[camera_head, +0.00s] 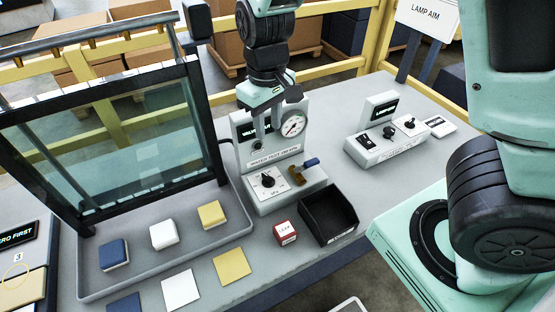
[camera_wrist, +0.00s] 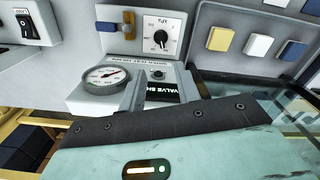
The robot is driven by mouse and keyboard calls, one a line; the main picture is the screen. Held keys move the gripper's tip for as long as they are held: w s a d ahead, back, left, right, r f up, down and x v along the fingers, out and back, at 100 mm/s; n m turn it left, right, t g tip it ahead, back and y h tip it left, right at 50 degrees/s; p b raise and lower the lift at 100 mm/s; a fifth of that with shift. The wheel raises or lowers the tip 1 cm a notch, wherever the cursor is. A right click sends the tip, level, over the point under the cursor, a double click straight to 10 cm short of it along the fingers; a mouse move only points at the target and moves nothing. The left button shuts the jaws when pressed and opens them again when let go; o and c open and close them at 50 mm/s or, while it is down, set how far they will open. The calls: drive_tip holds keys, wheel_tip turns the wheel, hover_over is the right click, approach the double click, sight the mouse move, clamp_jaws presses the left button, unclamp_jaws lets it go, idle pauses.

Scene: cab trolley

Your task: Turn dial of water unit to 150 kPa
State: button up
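The water unit (camera_head: 285,188) is a pale box on the table with an upright back panel. Its dial (camera_head: 268,181) is a black knob on a white scale, which also shows in the wrist view (camera_wrist: 161,38). The knob's exact reading is too small to tell. A brass valve lever (camera_head: 297,176) with a blue handle is right of the dial. My gripper (camera_head: 267,138) is open and empty in front of the panel, above the dial and apart from it.
A black open bin (camera_head: 328,214) and a red-and-white block (camera_head: 285,232) stand in front of the unit. A framed glass screen (camera_head: 120,135) and a tray (camera_head: 190,256) with coloured blocks are at left. A switch box (camera_head: 386,147) stands at right.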

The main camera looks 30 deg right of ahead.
sight(270, 178)
wheel_tip(270, 178, down, 17)
drive_tip(key=shift+f+b, duration=0.15)
drive_tip(key=shift+b, duration=0.4)
clamp_jaws()
